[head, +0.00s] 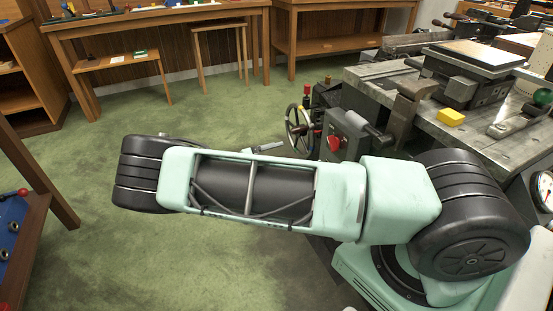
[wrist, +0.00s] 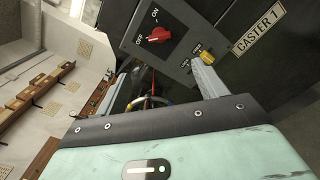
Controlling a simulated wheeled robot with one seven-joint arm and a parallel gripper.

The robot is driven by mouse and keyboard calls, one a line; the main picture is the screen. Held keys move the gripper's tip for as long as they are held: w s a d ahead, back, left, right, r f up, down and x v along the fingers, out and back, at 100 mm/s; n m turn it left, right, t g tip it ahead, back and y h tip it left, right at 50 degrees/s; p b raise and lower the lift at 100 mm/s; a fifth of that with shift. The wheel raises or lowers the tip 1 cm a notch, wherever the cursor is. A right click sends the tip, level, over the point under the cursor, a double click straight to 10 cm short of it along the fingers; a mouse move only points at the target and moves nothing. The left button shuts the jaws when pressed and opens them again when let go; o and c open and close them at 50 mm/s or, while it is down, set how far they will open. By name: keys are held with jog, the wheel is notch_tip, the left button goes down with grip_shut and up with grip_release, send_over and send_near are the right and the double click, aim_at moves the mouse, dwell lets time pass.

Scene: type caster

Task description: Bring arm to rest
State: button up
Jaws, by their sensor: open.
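My arm, mint green and black, stretches across the middle of the head view from the lower right to the left. My gripper (wrist: 165,82) is open in the wrist view, with its mint housing along the bottom and a grey finger at the right. I see nothing held in it. In the head view it is mostly hidden behind my arm. The type caster (head: 345,135) stands just beyond my arm. Its dark panel with a red ON/OFF switch (wrist: 160,34), a yellow knob (wrist: 207,57) and a "CASTER 1" plate (wrist: 258,33) lies in front of the gripper.
A handwheel (head: 299,131) sticks out from the caster's left side. A metal worktop (head: 390,75) with a yellow block (head: 451,117) is at the right. Wooden tables (head: 160,18) line the back. Green floor (head: 215,95) is open at the left and middle.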

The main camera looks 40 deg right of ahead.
jog(key=s+a+r+y, duration=0.3)
jog(key=s+a+y, duration=0.4)
jog(key=a, duration=0.3)
jog(key=s+a+r+y, duration=0.4)
jog(key=s+a+y, duration=0.2)
jog(key=a, duration=0.4)
jog(key=s+a+r+n+t+y, duration=0.1)
jog(key=s+a+r+t+y, duration=0.5)
jog(key=s+r, duration=0.7)
notch_tip(320, 180, up, 14)
jog(key=a+g+p, duration=0.1)
jog(key=g+p, duration=0.1)
jog(key=p, duration=1.2)
jog(key=shift+s+f+h, duration=0.15)
jog(key=shift+s+h, duration=0.25)
